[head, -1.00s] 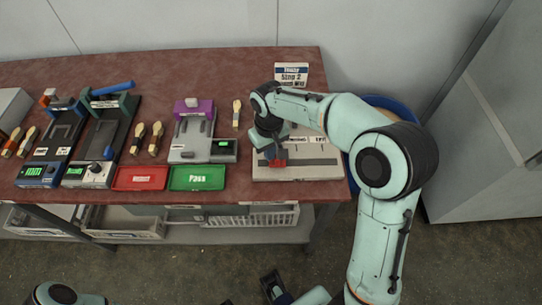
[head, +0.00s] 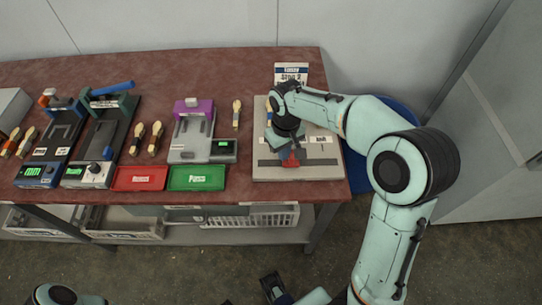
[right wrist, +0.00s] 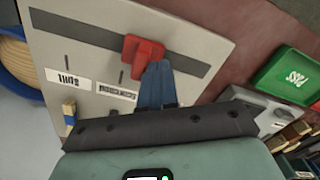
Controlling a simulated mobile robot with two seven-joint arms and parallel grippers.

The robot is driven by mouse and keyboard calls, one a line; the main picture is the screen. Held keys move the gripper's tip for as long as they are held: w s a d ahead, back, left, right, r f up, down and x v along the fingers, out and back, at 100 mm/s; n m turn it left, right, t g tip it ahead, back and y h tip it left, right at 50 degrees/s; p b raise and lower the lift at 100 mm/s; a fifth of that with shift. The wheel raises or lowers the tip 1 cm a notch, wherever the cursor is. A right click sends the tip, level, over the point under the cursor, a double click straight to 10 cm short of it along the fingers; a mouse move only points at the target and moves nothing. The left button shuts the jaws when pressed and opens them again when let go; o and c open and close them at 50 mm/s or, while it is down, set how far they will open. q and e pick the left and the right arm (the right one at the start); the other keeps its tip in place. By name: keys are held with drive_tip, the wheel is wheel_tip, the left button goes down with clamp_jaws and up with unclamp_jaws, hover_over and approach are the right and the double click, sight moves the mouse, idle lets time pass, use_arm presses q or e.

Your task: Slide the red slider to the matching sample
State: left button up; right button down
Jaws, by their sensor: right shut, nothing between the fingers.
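The red slider (head: 291,161) sits on the dark slot of the pale board (head: 325,172) at the table's right end. It also shows in the right wrist view (right wrist: 143,50). My right gripper (head: 287,154) is shut and empty, low over the board. In the right wrist view its blue fingertips (right wrist: 157,80) are beside the slider's lower right edge, seemingly against it. Labels (right wrist: 116,91) lie along the board beside the slot. A wooden sample (right wrist: 69,112) shows at the board's edge. My forearm hides part of the board in the head view.
A sign (head: 291,73) stands behind the board. Red (head: 139,178) and green (head: 196,178) trays lie left of it, with a purple-topped fixture (head: 194,125) behind them. A blue bin (head: 397,107) stands right of the table. The slot right of the slider is clear.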

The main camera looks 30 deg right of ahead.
hover_over(312, 162)
drive_tip(key=d, duration=0.1)
drive_tip(key=shift+s, duration=0.35)
use_arm(q)
drive_tip(key=shift+f, duration=0.2)
idle(1.5)
use_arm(e)
drive_tip(key=shift+a, duration=0.15)
use_arm(q)
drive_tip(key=shift+r, duration=0.25)
use_arm(e)
drive_tip(key=shift+w+a+r, duration=0.1)
drive_tip(key=shift+w+a, duration=0.25)
drive_tip(key=shift+a, duration=0.05)
use_arm(q)
wheel_tip(312, 162, up, 6)
drive_tip(key=w+p, duration=0.2)
drive_tip(key=p, duration=0.3)
drive_tip(key=shift+p, duration=0.3)
use_arm(e)
wheel_tip(312, 162, up, 7)
use_arm(q)
drive_tip(key=shift+f, duration=0.15)
